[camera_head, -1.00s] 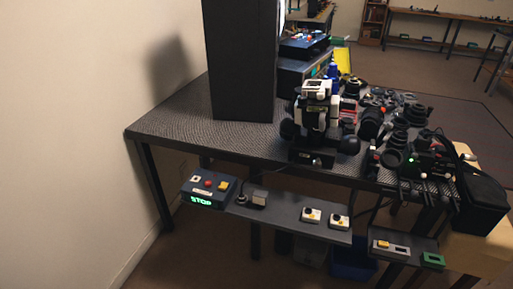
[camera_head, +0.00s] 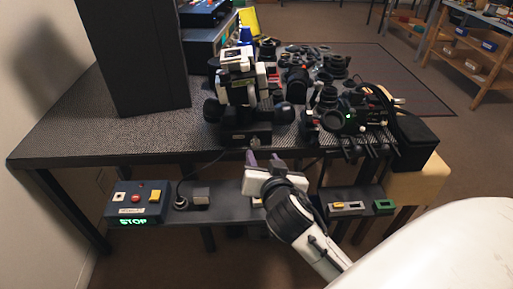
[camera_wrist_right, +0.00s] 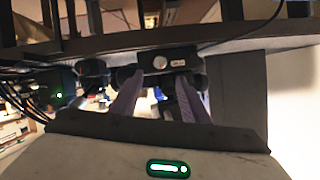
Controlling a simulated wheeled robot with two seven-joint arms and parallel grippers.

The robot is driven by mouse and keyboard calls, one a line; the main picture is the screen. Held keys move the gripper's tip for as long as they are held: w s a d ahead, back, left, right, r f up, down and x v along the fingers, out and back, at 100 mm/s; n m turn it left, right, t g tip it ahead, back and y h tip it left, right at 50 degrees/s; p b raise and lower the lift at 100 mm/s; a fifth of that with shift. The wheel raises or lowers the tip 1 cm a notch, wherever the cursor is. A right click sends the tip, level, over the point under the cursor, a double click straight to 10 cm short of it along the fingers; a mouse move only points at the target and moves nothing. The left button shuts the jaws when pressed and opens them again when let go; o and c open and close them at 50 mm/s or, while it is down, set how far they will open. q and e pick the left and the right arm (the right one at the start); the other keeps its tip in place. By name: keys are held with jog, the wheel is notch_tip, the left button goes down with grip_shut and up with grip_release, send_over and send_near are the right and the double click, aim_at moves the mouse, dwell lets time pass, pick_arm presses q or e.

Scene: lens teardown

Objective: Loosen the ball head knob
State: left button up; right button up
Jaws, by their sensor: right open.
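A black-and-white device (camera_head: 240,85) stands upright near the table's front edge, on a dark base block (camera_head: 246,134). Round black knobs stick out at its left (camera_head: 213,110) and right (camera_head: 284,114); I cannot tell for sure which is the ball head knob. In the right wrist view the base block (camera_wrist_right: 168,61) appears beyond my fingers, between dark round shapes. My right gripper (camera_head: 265,161) is open and empty, in front of and below the base block, apart from it. Its fingers (camera_wrist_right: 157,100) also show in the right wrist view. My left gripper is out of view.
A lower shelf under the table's front edge holds a control box (camera_head: 138,203) lit STOP and a green part (camera_head: 384,206). A tall black panel (camera_head: 140,55) stands left of the device. Lenses and camera gear (camera_head: 350,118) crowd the right. The table's left part (camera_head: 75,130) is clear.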

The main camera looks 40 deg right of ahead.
aim_at(256, 145)
jog(key=x, duration=0.8)
jog(key=shift+w+d+f, duration=0.15)
jog(key=shift+w, duration=0.15)
jog(key=shift+w+d+f, duration=0.2)
jog(key=shift+w+f, duration=0.05)
jog(key=shift+w, duration=0.25)
jog(key=c, duration=1.1)
jog(key=shift+o, duration=0.2)
